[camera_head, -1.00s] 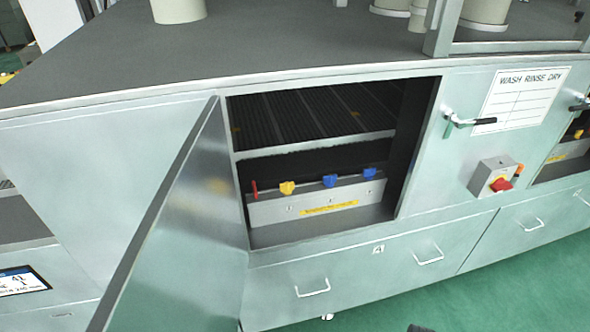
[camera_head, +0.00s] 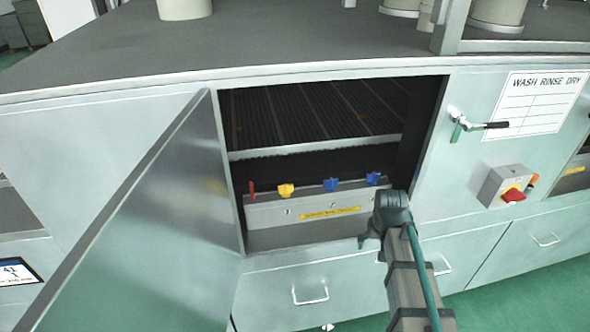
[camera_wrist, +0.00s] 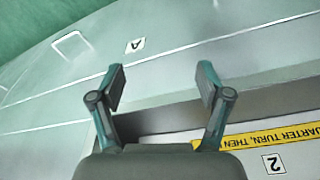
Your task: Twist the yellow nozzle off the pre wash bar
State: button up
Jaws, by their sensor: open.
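The yellow nozzle (camera_head: 285,190) sits on top of a grey bar (camera_head: 265,214) inside the open compartment, left of two blue nozzles (camera_head: 331,184). The bar carries a yellow label (camera_head: 330,212). My gripper (camera_wrist: 162,84) is open and empty in the wrist view, its fingers spread apart. In the head view its dark wrist end is at the right front corner of the opening, right of the yellow nozzle and apart from it. The wrist view shows part of the yellow label (camera_wrist: 262,140), upside down, and a number 2 tag (camera_wrist: 273,163), but no nozzle.
A red lever (camera_head: 252,190) stands left of the yellow nozzle. The open door (camera_head: 150,220) bounds the compartment on the left. A ribbed shelf (camera_head: 300,110) lies above and behind. A red switch (camera_head: 514,195) and a door handle (camera_head: 480,124) project at the right.

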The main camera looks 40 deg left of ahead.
jog(key=s+a+r+n+t+y, duration=0.1)
jog(key=s+a+r+n, duration=0.1)
jog(key=a+r, duration=1)
jog(key=n+y, duration=0.2)
send_near(286, 185)
jog(key=p+x, duration=0.2)
jog(key=x, duration=0.8)
jog(key=shift+f, duration=0.1)
jog(key=c, duration=1.2)
jog(key=n+p, duration=0.1)
jog(key=n, duration=0.2)
jog(key=shift+g, duration=0.3)
jog(key=shift+c, duration=0.2)
jog(key=shift+n+g+y, duration=0.4)
jog(key=shift+n+g, duration=0.1)
jog(key=shift+n, duration=1.1)
jog(key=shift+s, duration=0.1)
